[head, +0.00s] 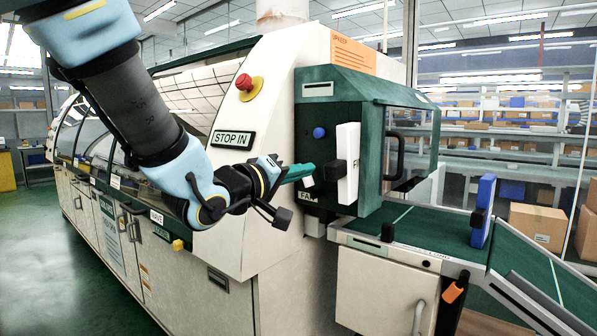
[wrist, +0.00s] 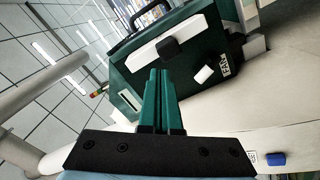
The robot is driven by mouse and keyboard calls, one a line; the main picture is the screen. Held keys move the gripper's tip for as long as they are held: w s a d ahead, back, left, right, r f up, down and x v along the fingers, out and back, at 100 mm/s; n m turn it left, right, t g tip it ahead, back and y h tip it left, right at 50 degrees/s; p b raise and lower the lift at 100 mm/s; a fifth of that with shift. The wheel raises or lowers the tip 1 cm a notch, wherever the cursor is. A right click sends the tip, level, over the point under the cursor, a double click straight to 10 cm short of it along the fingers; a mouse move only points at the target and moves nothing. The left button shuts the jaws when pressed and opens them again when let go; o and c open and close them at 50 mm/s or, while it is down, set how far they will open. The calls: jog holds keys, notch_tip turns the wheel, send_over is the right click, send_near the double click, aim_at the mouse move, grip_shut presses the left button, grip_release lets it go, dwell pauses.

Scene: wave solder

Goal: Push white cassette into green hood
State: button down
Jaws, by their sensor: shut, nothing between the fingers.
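The white cassette (head: 348,150) is an upright white plate with a black knob (head: 335,171), standing out from the front of the green hood (head: 318,112). In the wrist view the cassette (wrist: 140,54) shows as a white bar across the hood (wrist: 130,78), with the knob at its middle. How deep it sits in the hood is not clear. My gripper (head: 312,169) has green fingers, shut and empty, pointing at the knob from the left. In the wrist view the fingertips (wrist: 160,71) are just short of the knob; whether they touch cannot be told.
A small white tab (head: 308,181) and a FAN label (head: 308,197) are by the fingertips. A blue button (head: 319,132) is on the hood, with a black handle (head: 396,155) on its right. A red stop button (head: 248,84) is left. A conveyor (head: 425,232) runs out below right.

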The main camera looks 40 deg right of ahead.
aim_at(328, 165)
jog(key=shift+x, duration=2.9)
jog(key=shift+x, duration=2.85)
jog(key=shift+a, duration=0.1)
jog(key=b+v, duration=0.3)
jog(key=v, duration=1)
jog(key=shift+a, duration=0.2)
jog(key=w+a+f+n+t+y, duration=0.2)
jog(key=w+a+f+t+y, duration=0.3)
jog(key=w+a+f, duration=0.4)
jog(key=w+a+f+g+y, duration=0.1)
jog(key=w+a+f+y, duration=0.25)
jog(key=a, duration=0.35)
jog(key=w+a+f+y, duration=0.3)
jog(key=a+f+y, duration=0.1)
jog(key=a, duration=0.4)
jog(key=s+a+f+g+y, duration=0.2)
jog(key=s+a+f+g, duration=0.1)
jog(key=a, duration=0.5)
jog(key=s+a+f+n+g+y+p, duration=0.1)
jog(key=s+a+f+g, duration=0.3)
jog(key=a, duration=0.5)
jog(key=s+f+y, duration=0.1)
jog(key=s, duration=0.1)
jog(key=shift+s+a+f+y, duration=0.15)
jog(key=shift+s+f+y, duration=0.2)
jog(key=shift+f, duration=0.05)
